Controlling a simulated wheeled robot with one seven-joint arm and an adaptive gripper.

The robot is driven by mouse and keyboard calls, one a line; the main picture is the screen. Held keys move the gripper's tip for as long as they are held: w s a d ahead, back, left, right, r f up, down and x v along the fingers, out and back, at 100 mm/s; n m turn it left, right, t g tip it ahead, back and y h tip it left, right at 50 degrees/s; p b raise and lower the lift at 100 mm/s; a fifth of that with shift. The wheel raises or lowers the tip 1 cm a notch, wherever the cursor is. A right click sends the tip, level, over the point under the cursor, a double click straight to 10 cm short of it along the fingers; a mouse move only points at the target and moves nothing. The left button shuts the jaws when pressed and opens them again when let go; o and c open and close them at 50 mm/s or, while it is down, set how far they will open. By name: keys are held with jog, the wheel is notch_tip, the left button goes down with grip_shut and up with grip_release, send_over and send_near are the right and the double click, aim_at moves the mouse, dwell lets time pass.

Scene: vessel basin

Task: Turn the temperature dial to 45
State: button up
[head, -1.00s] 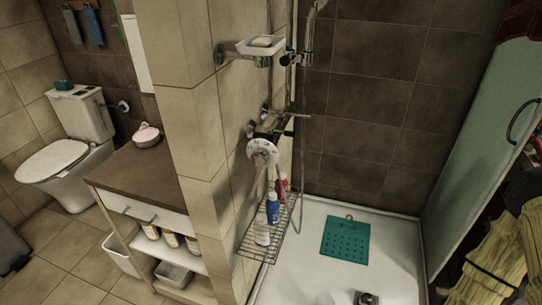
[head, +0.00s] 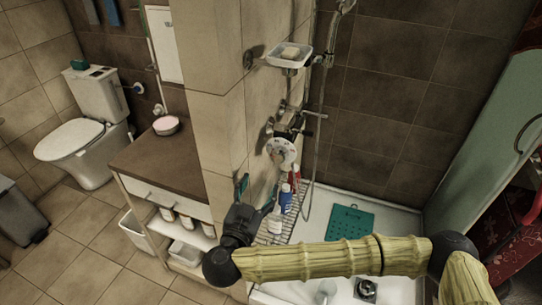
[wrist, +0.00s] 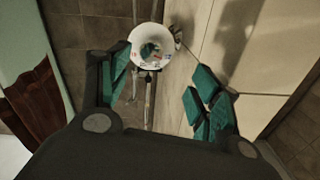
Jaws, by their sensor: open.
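The temperature dial (head: 281,152) is a round white disc with markings, mounted on the shower wall below the mixer valve. In the wrist view the dial (wrist: 147,42) faces me, beyond the fingertips and between them, with a dark teal patch at its centre. I cannot read its setting. My gripper (head: 256,192) is below and left of the dial in the head view, apart from it. In the wrist view my gripper (wrist: 158,88) is open and empty, with teal finger pads spread wide.
A wire rack (head: 275,232) with bottles hangs below the dial. A soap dish (head: 289,56) is above it, and a metal mixer lever (head: 313,114) is beside it. The tiled wall corner (head: 208,120) stands close left of my gripper. A glass door (head: 490,130) is at right.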

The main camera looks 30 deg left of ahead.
aim_at(277, 158)
jog(key=shift+m+h, duration=0.4)
jog(key=p+x, duration=0.1)
jog(key=x, duration=0.2)
jog(key=r+x, duration=0.1)
jog(key=x, duration=0.3)
jog(key=d+p+x, duration=0.1)
jog(key=x, duration=0.3)
jog(key=shift+w+r+p, duration=0.35)
jog(key=c, duration=1)
